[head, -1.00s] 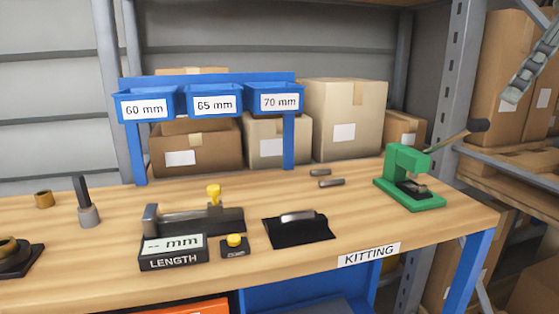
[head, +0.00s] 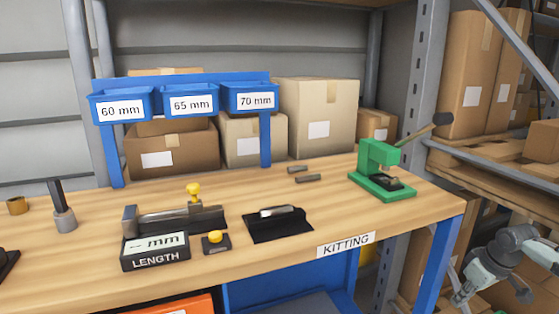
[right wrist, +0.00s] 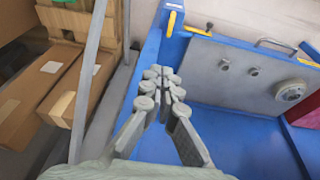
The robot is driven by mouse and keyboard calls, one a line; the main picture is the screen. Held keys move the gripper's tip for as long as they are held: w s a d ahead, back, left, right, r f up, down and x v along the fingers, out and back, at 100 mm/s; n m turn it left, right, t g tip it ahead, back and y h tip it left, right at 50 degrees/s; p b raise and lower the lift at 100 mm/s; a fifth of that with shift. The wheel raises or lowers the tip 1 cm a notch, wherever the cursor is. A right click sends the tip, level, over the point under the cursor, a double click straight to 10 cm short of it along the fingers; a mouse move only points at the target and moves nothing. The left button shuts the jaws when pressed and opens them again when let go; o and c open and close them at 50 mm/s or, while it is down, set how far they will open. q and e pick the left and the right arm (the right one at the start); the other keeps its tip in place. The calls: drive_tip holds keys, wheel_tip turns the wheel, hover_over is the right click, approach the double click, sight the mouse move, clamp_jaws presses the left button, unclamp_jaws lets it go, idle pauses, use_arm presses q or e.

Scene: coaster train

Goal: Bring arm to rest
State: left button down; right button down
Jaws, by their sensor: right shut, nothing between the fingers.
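My right gripper shows at the lower right of the head view (head: 492,289), off the bench's right end and below the tabletop. In the right wrist view its fingertips (right wrist: 163,76) meet, shut and empty, in front of the bench's blue side. My left gripper is not in view. Two dark pins (head: 305,174) lie loose on the top.
Blue bins (head: 190,102) labelled 60, 65 and 70 mm hang at the back. A grey shelf upright (head: 424,80) and shelves with cardboard boxes (head: 470,75) stand at the right, close to my right arm. A blue bench leg (head: 437,265) is left of my gripper.

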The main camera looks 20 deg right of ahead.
drive_tip(key=s+a+f, duration=0.3)
drive_tip(key=a+f, duration=0.1)
drive_tip(key=f, duration=0.4)
drive_tip(key=s+a+f+g, duration=0.1)
drive_tip(key=s+a+f, duration=0.25)
drive_tip(key=f, duration=0.35)
drive_tip(key=s+a+f, duration=0.3)
drive_tip(key=s+f, duration=0.1)
drive_tip(key=f, duration=0.4)
drive_tip(key=s+a+f, duration=0.4)
drive_tip(key=a+f, duration=0.1)
drive_tip(key=a, duration=0.4)
drive_tip(key=s+a+f+n+h, duration=0.1)
drive_tip(key=s+a+f, duration=0.3)
drive_tip(key=a, duration=0.6)
drive_tip(key=shift+s+f, duration=0.2)
drive_tip(key=shift+f, duration=0.6)
drive_tip(key=shift+a, duration=0.1)
